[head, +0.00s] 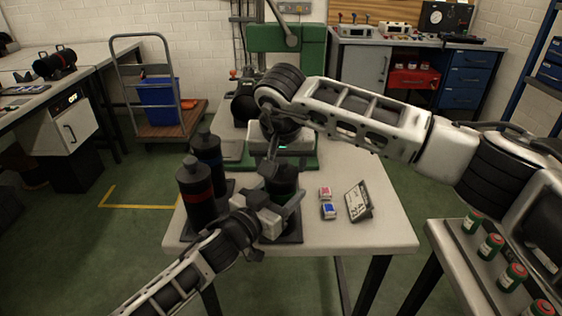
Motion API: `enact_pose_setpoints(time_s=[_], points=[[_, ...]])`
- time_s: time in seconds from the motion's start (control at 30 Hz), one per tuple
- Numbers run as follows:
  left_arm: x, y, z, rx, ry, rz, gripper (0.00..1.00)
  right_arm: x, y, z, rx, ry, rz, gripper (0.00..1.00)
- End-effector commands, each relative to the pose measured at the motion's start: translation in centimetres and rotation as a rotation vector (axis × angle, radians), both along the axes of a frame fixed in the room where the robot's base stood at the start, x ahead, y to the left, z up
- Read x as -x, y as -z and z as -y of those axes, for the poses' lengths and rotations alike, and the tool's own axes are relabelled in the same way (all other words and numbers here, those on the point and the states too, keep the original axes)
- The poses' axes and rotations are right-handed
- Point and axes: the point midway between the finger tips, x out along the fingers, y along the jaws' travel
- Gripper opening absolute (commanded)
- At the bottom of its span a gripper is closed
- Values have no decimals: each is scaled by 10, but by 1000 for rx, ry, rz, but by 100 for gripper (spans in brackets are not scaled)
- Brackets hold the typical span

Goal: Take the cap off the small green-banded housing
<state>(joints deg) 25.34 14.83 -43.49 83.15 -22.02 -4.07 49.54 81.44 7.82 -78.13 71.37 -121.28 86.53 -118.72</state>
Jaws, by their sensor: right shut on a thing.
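The small green-banded housing (284,180) is a dark upright cylinder near the front middle of the table. Its lower part is mostly hidden behind my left gripper, and little of its band shows. My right gripper (273,155) comes down from above and is shut at the housing's top, on the cap, which its fingers hide. I cannot see a gap between cap and housing. My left gripper (265,212) is at the near side of the housing, low down. Its fingertips are not clear, so I cannot tell whether they grip it.
A red-banded housing (197,196) and a blue-banded housing (206,158) stand close on the left. Two small boxes (327,202) and a tilted sign (358,201) are on the right. A green-framed press (272,40) stands behind. Green-and-red cans (490,246) line a side table.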

Motion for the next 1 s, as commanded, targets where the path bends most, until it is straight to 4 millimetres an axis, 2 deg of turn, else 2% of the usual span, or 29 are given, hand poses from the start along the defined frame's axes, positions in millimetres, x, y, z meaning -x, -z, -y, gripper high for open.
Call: enact_pose_setpoints(time_s=[0.33, 1.0], points=[[0, 1, 0, -1, -1, -2, 19, 0, -2, 0, 0, 0, 1, 36], [0, 1, 0, -1, -1, -2, 19, 0, -22, 0, -1, 0, 1, 36]])
